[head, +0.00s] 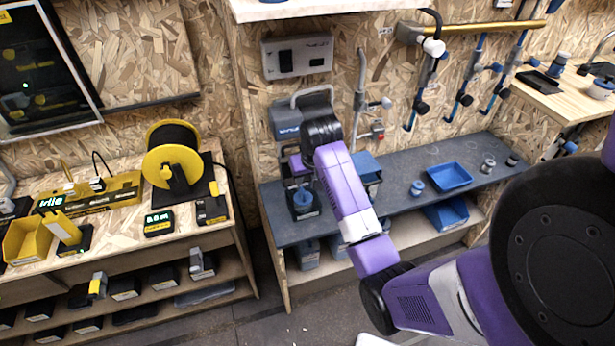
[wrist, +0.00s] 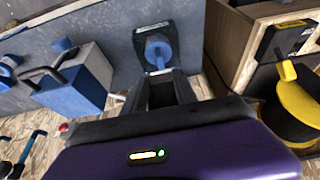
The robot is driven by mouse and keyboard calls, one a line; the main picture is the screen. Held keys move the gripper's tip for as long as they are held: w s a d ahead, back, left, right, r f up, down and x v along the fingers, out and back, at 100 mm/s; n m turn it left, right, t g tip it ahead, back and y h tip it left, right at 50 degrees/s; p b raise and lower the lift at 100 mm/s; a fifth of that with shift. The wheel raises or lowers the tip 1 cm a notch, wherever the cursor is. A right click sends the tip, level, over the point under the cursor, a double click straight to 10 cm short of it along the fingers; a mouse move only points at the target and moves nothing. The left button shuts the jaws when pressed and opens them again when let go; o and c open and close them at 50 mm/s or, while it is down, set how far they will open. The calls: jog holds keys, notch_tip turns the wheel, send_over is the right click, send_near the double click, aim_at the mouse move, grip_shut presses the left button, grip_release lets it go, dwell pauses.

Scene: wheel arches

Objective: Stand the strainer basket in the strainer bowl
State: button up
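My gripper (head: 299,178) points down over the left end of the grey bench. In the wrist view my gripper (wrist: 160,78) has its two dark fingers apart, with a gap between them. Just beyond the fingertips is a round blue part with a stem (wrist: 158,50), on a dark labelled base (wrist: 172,27); nothing is clearly gripped. In the head view the base (head: 306,208) shows below my gripper, which partly covers the blue part. A small blue cup-like part (head: 417,187) stands farther right on the bench. I cannot tell for certain which is the strainer basket or strainer bowl.
A blue-grey machine with a handle (wrist: 72,82) stands close beside my gripper. A blue tray (head: 448,176) and small grey parts (head: 487,165) are at the bench's right. A yellow reel (head: 171,157) is on the left table, across a gap. Mid-bench has some bare surface.

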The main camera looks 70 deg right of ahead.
jog(key=w+a+f+n+t, duration=0.1)
jog(key=a+f, duration=0.2)
jog(key=a, duration=0.4)
jog(key=w+a+f+n+t, duration=0.1)
jog(key=a+f+t, duration=0.15)
jog(key=a, duration=0.45)
jog(key=s+a+n+t, duration=0.2)
jog(key=s+a, duration=0.3)
jog(key=a, duration=0.9)
jog(key=s+a+r+n+t+y, duration=0.1)
jog(key=s+a+r+n+t, duration=0.2)
jog(key=s+a+r, duration=0.2)
jog(key=s+a+r+n+t+y, duration=0.2)
jog(key=s+a+r, duration=0.4)
jog(key=s+r, duration=0.6)
jog(key=shift+a+r+n+t, duration=0.15)
jog(key=shift+r+n+t, duration=0.35)
jog(key=shift+t, duration=0.25)
jog(key=shift+c, duration=0.2)
